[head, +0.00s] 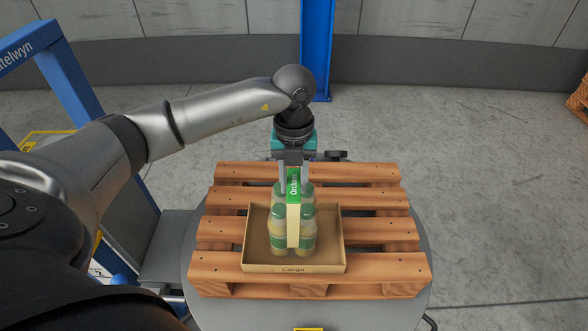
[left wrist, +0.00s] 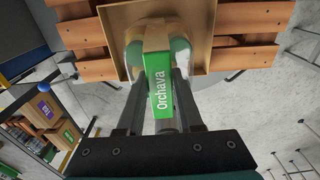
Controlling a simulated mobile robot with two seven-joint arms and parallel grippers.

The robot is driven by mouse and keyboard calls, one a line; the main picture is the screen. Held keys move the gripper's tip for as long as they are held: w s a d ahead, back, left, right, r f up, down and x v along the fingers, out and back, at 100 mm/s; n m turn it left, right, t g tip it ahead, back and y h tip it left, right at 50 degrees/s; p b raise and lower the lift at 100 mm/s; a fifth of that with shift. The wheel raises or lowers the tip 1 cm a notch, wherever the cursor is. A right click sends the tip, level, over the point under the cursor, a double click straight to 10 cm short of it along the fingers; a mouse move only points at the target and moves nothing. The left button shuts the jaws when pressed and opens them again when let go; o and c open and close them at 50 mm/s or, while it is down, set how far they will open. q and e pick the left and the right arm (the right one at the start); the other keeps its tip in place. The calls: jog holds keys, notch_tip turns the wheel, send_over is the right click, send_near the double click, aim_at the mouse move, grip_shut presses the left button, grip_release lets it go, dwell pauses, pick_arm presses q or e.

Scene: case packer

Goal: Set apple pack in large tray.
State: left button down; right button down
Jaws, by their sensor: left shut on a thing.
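The apple pack (head: 293,222) is a cluster of bottles with green caps and pale yellow-green contents, joined by a cream and green band reading "Orchava". The band also shows in the left wrist view (left wrist: 160,90). The large tray (head: 295,269) is a shallow cardboard tray with a "Large" label on its front. The pack is upright within the tray's outline; I cannot tell whether its base touches the tray floor. My left gripper (head: 294,185) points down from above, shut on the pack's band, with a finger on each side. My right gripper is not in view.
The tray sits on a wooden pallet (head: 375,262) on a round grey platform (head: 422,300). A blue post (head: 317,50) stands behind, and a blue frame (head: 68,75) is at left. The left wrist view shows a shelf with boxes (left wrist: 45,112).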

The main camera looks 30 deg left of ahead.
pick_arm(q)
jog(key=shift+w+f, duration=0.1)
jog(key=c, duration=1)
grip_release()
jog(key=shift+f, duration=0.2)
jog(key=o, duration=0.4)
jog(key=shift+o, duration=0.2)
jog(key=shift+r, duration=0.1)
notch_tip(320, 180, up, 12)
jog(key=shift+w+a, duration=0.15)
